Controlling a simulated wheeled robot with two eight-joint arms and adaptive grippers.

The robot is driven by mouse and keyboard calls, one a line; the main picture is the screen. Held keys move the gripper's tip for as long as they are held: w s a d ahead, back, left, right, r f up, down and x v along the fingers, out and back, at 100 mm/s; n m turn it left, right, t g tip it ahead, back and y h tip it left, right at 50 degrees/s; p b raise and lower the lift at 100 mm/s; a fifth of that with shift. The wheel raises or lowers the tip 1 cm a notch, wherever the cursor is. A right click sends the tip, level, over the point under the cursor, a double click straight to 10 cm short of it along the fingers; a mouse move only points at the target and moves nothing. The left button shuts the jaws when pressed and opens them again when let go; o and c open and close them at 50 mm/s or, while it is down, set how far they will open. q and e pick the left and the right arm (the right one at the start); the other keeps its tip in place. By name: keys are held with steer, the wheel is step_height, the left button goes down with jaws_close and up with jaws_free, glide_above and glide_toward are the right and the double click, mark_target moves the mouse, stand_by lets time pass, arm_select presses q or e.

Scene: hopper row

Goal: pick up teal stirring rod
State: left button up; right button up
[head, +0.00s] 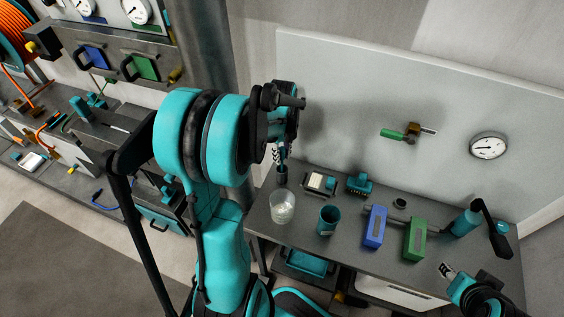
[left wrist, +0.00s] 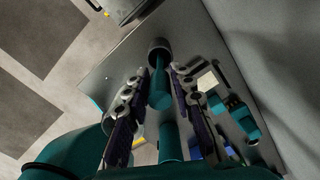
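The teal stirring rod (left wrist: 160,90) stands with its lower end in a small dark holder (left wrist: 158,48) near the bench edge. In the head view the rod (head: 282,164) shows only as a thin bit above the dark holder (head: 282,179). My left gripper (head: 283,150) is above the holder, pointing down. In the left wrist view its two fingers (left wrist: 159,93) are apart, one on each side of the rod, with gaps visible. My right gripper (head: 448,270) is at the lower right, by the bench front; its opening is unclear.
On the grey bench (head: 345,251) stand a clear beaker (head: 282,208), a teal cup (head: 328,221), a white-topped device (head: 320,183), a teal device (head: 359,184), a blue box (head: 375,227) and a green box (head: 414,240). A back panel (head: 350,90) rises behind.

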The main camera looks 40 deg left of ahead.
arm_select(q)
jaws_close()
